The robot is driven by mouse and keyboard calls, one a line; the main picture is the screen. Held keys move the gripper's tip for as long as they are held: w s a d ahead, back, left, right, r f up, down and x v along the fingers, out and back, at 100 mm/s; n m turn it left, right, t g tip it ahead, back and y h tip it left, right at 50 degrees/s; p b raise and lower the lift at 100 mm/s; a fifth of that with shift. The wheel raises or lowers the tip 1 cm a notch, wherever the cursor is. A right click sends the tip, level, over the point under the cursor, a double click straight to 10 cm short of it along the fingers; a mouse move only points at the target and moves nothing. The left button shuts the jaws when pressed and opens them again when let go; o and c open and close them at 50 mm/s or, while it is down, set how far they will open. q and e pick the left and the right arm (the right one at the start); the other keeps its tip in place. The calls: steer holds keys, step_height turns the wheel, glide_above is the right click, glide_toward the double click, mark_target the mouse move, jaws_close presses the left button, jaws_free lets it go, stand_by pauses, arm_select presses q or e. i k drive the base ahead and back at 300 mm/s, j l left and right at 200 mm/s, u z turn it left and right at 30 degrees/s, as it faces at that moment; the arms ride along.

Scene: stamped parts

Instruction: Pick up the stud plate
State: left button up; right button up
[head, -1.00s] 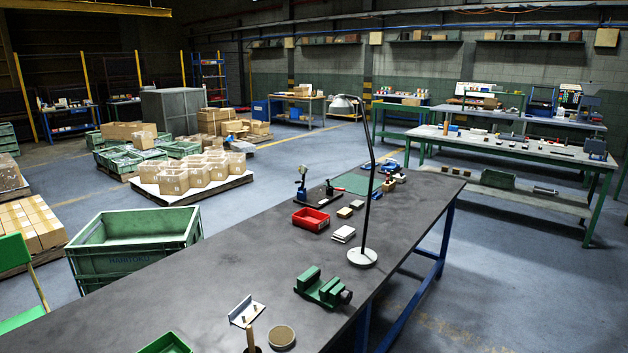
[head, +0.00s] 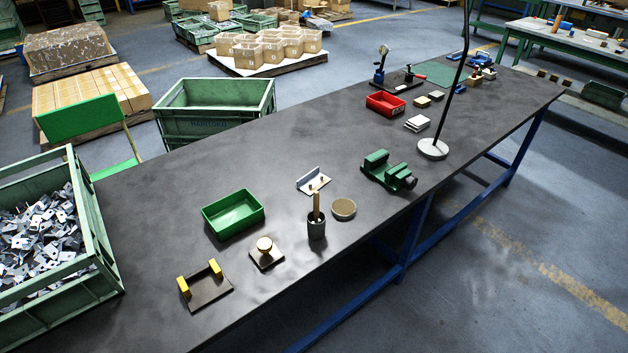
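Neither of my grippers is in the head view. The likeliest stud plate is a small light-metal angled plate (head: 313,181) with short upright studs on it. It lies on the dark workbench (head: 300,130), behind a dark cup (head: 316,229) with a wooden handle standing in it. The plate is small in the picture, so its details are hard to tell. Nearer on the bench are a small plate with a round wooden knob (head: 266,252) and a dark plate with two yellow blocks (head: 206,289).
A green tray (head: 233,214), a round tan disc (head: 344,208), a green vise (head: 388,171), a red bin (head: 385,104) and a lamp base (head: 433,149) stand on the bench. A green crate of metal parts (head: 90,250) is at the left. Bare bench lies left of the vise.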

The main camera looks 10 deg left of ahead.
mark_target(314, 181)
steer(key=i+l+u, duration=0.2)
steer(key=u, duration=0.15)
steer(key=i+l+u, duration=0.15)
steer(key=u, duration=0.2)
steer(key=i+l+u, duration=0.1)
steer(key=l+u, duration=0.25)
